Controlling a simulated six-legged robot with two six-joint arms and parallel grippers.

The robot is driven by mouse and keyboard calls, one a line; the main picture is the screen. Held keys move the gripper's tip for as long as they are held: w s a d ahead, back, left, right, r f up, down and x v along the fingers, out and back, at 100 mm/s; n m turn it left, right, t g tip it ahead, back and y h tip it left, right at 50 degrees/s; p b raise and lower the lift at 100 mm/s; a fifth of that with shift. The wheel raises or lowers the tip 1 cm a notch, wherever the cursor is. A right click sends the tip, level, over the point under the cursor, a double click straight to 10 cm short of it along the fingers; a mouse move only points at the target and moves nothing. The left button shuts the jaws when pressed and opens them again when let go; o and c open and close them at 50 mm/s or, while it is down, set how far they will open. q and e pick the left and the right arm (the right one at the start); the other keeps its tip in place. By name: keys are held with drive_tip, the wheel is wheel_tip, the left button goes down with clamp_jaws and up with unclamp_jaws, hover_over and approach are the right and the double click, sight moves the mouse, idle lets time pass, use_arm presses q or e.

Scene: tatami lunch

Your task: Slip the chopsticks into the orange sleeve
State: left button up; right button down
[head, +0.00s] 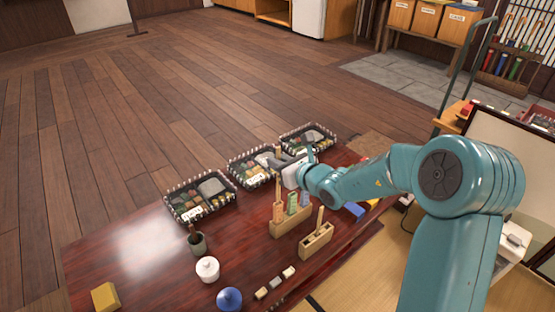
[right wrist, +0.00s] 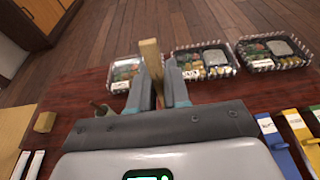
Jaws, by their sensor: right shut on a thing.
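My right gripper (head: 281,162) is shut on a pair of light wooden chopsticks (right wrist: 150,56), held roughly upright above the dark red table. In the head view, their lower part (head: 278,186) runs down to the orange sleeve (head: 278,212). I cannot tell whether the tips are inside its mouth or just in front of or behind it. The orange sleeve stands in a wooden holder (head: 290,227), beside a green sleeve (head: 292,203) and a blue sleeve (head: 305,199). In the right wrist view, the fingers clasp the chopsticks and the sleeve is hidden. My left gripper is out of view.
A wooden block (head: 316,242) with another upright stick stands in front of the holder. Bento boxes (head: 201,213) line the far edge. A dark cup (head: 198,244), white lidded pot (head: 207,269), blue round item (head: 229,299) and yellow block (head: 105,296) stand left.

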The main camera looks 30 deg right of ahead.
drive_tip(key=shift+f, duration=0.15)
idle(0.3)
drive_tip(key=shift+f+b, duration=0.1)
drive_tip(key=shift+b, duration=0.2)
drive_tip(key=shift+f, duration=0.1)
idle(0.4)
drive_tip(key=shift+f+b, duration=0.15)
drive_tip(key=shift+b, duration=0.25)
drive_tip(key=shift+f, duration=0.1)
idle(0.6)
drive_tip(key=shift+f+b, duration=0.1)
drive_tip(key=shift+b, duration=0.3)
drive_tip(key=shift+f+b, duration=0.7)
drive_tip(key=shift+b, duration=0.05)
